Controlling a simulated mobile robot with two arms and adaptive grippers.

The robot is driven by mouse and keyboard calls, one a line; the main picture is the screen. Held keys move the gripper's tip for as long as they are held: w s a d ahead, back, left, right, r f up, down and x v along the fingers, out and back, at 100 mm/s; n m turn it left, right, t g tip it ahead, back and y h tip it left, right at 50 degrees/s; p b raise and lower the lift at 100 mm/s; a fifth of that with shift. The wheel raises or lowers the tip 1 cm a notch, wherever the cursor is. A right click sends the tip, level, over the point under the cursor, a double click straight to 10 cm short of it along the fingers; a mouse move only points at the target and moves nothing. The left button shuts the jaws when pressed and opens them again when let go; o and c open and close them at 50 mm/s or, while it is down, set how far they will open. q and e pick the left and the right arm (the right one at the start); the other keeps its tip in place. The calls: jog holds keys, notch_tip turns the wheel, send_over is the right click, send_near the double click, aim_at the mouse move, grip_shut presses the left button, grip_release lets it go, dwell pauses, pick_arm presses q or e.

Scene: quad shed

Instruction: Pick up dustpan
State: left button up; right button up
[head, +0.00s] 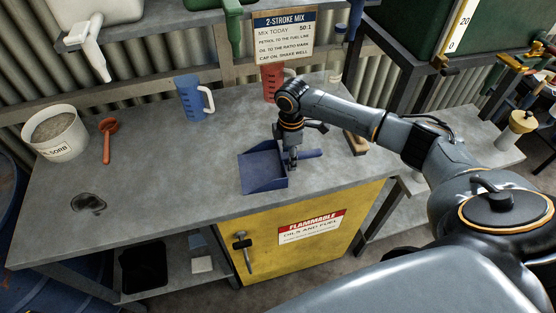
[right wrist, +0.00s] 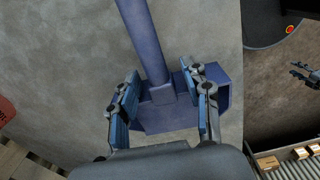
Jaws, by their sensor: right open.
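The blue dustpan (head: 258,170) lies on the grey workbench, its pan to the left and its handle (head: 311,154) pointing right. My right gripper (head: 293,163) is over the dustpan where the handle joins the pan. In the right wrist view, its fingers (right wrist: 158,78) are open, one on each side of the dustpan's handle (right wrist: 146,40). The pan (right wrist: 165,118) is partly hidden behind the fingers and the gripper body. I cannot tell whether the fingers touch it. What looks like my left gripper (right wrist: 303,73) shows small at the right edge of that view.
On the bench (head: 165,190) stand a blue jug (head: 189,98), a red jug (head: 270,82) and a white bucket (head: 56,134). An orange scoop (head: 107,138) lies beside the bucket. A brush-like wooden item (head: 356,143) is right of the handle. The bench's front left is mostly clear.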

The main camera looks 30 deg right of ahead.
jog(key=shift+f, duration=0.35)
grip_shut()
jog(key=shift+r, duration=0.15)
